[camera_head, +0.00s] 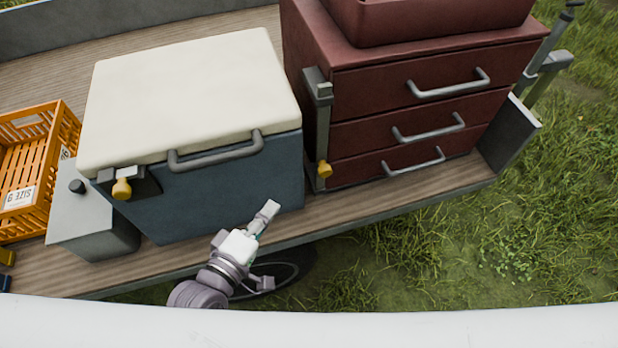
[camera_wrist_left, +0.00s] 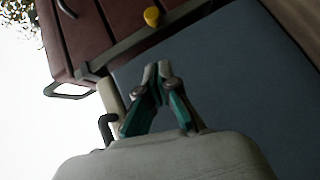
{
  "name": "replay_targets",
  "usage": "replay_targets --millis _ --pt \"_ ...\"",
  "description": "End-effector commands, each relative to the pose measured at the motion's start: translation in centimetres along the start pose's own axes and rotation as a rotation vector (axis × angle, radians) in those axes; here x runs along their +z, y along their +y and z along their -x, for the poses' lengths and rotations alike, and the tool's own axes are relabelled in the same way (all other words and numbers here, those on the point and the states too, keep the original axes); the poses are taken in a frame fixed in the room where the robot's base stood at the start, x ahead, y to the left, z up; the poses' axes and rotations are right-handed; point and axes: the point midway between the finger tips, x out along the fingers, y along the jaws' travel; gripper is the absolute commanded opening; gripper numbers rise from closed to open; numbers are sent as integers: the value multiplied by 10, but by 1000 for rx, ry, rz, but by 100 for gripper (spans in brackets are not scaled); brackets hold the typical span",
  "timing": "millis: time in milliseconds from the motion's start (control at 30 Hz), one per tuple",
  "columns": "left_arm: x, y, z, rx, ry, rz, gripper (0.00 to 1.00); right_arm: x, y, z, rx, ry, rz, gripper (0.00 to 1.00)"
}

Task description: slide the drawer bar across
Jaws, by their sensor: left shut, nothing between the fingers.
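The drawer bar (camera_head: 318,125) is a grey upright bar at the left front edge of the dark red drawer cabinet (camera_head: 345,105). A yellow knob (camera_head: 324,169) sits at its lower end. In the left wrist view the bar (camera_wrist_left: 125,45) runs slantwise beside the cabinet (camera_wrist_left: 105,22), with the knob (camera_wrist_left: 152,17) near the top. My left gripper (camera_head: 269,208) is shut and empty in front of the blue cooler's lower right corner, apart from the bar and knob. It also shows in the left wrist view (camera_wrist_left: 157,70). My right gripper is not in view.
The blue cooler (camera_head: 225,185) with a cream lid (camera_head: 190,90) stands left of the cabinet, its handle (camera_head: 215,152) sticking out. A grey box (camera_head: 95,220) and an orange crate (camera_head: 50,180) are further left. Bare wooden deck (camera_head: 400,200) runs along the front; grass lies beyond.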

Motion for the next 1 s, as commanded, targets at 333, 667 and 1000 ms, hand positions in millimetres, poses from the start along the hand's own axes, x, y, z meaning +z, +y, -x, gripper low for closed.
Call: replay_targets --millis 333,667,1000 --pt "0 3 0 6 1 4 0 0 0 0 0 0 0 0" --pt "-1 4 -41 8 2 4 0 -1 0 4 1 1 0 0" --pt "7 4 -108 5 0 7 0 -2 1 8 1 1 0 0"
